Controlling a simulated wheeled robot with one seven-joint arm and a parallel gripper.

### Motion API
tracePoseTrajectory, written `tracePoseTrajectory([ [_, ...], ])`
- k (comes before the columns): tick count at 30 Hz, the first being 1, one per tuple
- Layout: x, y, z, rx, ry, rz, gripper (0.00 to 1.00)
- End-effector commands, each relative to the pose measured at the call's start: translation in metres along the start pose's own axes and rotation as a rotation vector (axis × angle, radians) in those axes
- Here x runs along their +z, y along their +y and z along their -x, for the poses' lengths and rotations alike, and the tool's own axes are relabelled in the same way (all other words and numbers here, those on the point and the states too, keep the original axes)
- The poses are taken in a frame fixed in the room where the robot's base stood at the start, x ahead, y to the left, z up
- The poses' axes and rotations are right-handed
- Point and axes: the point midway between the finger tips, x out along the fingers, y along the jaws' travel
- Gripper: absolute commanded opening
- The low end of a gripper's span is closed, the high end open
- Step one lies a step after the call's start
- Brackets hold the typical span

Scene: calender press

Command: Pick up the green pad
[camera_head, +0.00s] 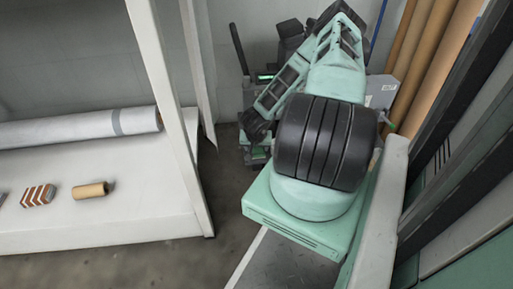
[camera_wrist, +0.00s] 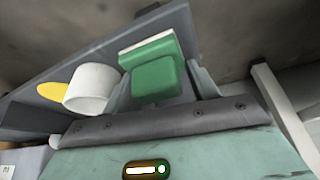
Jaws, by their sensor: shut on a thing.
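The green pad (camera_wrist: 158,82) is a block with rounded corners and a pale strip along its far edge, seen in the middle of the wrist view. My gripper (camera_wrist: 160,84) is shut on it, with a grey finger at its left side and another at its right. In the wrist view the pad lies in front of a grey tray-like surface (camera_wrist: 60,106); I cannot tell whether it touches it. In the head view I cannot make out the pad, and my own arm covers much of the middle.
A white cylinder (camera_wrist: 90,88) and a yellow disc (camera_wrist: 52,91) are left of the pad. In the head view, a white shelf (camera_head: 130,215) at left bears a long white roll (camera_head: 70,129), a striped block (camera_head: 38,195) and a small brown roll (camera_head: 90,190). Brown tubes (camera_head: 437,50) stand at right.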

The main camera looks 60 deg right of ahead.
Motion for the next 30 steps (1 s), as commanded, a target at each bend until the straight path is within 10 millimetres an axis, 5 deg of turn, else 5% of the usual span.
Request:
tracePoseTrajectory([
  [6,-0.005,-0.001,0.01,0.0,0.0,0.003,0.36],
  [30,0.148,-0.001,0.074,-0.001,-0.003,0.003,0.36],
])
